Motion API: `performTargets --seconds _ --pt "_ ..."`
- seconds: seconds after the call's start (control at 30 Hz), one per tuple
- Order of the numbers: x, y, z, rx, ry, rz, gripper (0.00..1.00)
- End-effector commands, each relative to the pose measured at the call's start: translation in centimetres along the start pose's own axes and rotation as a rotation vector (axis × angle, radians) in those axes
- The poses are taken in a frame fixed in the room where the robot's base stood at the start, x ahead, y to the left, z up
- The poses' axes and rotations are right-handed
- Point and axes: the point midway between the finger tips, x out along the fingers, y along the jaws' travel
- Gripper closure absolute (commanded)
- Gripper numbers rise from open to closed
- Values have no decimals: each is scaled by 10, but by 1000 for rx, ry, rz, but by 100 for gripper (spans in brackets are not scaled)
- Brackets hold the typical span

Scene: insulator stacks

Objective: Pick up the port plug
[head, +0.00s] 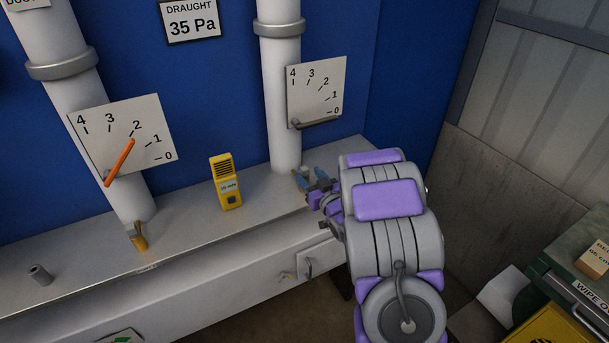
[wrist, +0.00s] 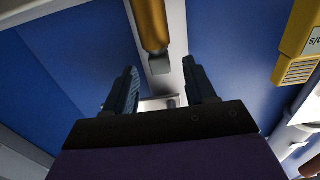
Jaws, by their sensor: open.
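My gripper (head: 309,176) is at the foot of the right white pipe, its two blue fingers apart. In the wrist view the open fingers (wrist: 160,68) point up the picture with a gap between them. A small pale grey piece (head: 305,170) shows between the fingertips in the head view, and a small grey piece (wrist: 171,103) shows low in the gap in the wrist view. Either may be the port plug; I cannot tell. A yellow cylinder with a grey end (wrist: 152,25) lies beyond the fingertips. A loose grey cylinder (head: 40,274) stands at the ledge's far left.
A yellow meter (head: 226,181) stands on the grey ledge (head: 185,220) left of my gripper. The left pipe (head: 108,180) has a yellow fitting (head: 137,237) at its foot. Gauge plates (head: 316,90) are on both pipes. A green-topped cabinet (head: 565,240) is at right.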

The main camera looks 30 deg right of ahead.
Motion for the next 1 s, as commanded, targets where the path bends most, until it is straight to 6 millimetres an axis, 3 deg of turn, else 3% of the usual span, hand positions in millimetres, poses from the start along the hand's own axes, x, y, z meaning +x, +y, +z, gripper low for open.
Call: performTargets --seconds 0.23,0.53,1.0 --pt "34 0 2 1 1 -2 45" --pt "38 0 1 1 -2 1 46" --pt "38 0 1 1 -1 0 91"
